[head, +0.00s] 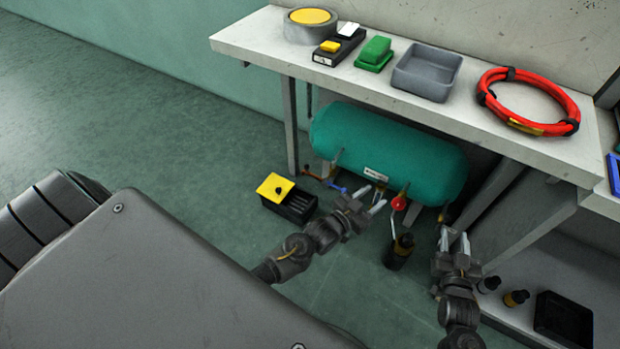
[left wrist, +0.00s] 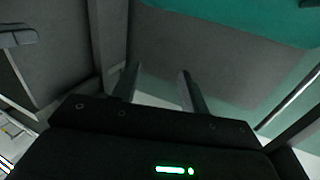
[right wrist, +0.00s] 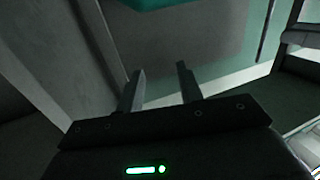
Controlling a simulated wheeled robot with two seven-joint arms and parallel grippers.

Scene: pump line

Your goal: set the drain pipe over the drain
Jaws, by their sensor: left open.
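A teal tank (head: 390,155) lies under the bench with small fittings along its underside. One fitting has a red knob (head: 399,203), and a thin pale piece (head: 392,226) hangs near it. A dark container (head: 399,252) stands on the floor below. I cannot tell for sure which part is the drain pipe or the drain. My left gripper (head: 371,198) is open and empty, just left of the red knob. My right gripper (head: 454,235) is open and empty, right of the dark container. Both wrist views show spread fingers with nothing between them.
A black box with a yellow lid (head: 275,186) stands on the floor at left. The bench (head: 330,85) above carries a grey tray (head: 427,72), a red hose coil (head: 528,103) and small items. Black-capped bottles (head: 516,298) and a black tray (head: 563,320) are at lower right.

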